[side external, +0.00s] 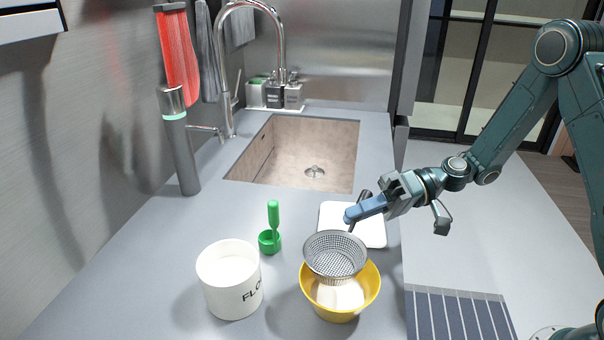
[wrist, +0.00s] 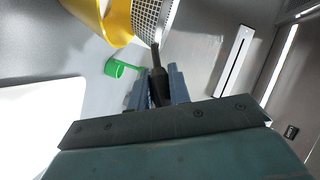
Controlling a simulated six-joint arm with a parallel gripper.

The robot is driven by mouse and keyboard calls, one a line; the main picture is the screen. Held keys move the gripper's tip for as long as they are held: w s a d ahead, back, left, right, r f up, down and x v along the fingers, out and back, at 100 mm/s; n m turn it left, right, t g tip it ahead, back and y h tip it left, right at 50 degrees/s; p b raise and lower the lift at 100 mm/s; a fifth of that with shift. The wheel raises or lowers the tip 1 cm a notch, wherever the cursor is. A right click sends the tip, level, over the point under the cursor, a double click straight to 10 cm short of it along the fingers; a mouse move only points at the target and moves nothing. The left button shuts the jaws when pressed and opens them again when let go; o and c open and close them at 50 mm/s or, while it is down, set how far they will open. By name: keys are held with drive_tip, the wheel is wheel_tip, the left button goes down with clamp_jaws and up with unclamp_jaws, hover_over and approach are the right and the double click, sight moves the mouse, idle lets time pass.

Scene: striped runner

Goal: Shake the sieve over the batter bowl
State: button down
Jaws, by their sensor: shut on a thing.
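The sieve (side external: 335,258) is a grey metal mesh basket, held over the yellow batter bowl (side external: 355,303). White contents show inside the bowl below the mesh. My gripper (side external: 352,214) is shut on the sieve's dark handle, behind the bowl. In the wrist view, the dark handle (wrist: 158,62) runs between the blue fingers of my gripper (wrist: 159,88), with the sieve mesh (wrist: 150,20) beyond them and the yellow bowl (wrist: 110,20) beside it. I cannot tell whether the sieve touches the bowl's rim or whether it holds anything.
A white square board (side external: 372,235) lies behind the sieve. A striped runner (side external: 455,315) lies right. The sink (side external: 300,158) is farther back.

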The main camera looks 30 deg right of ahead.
drive_tip(key=shift+r, duration=0.2)
drive_tip(key=shift+r, duration=2.3)
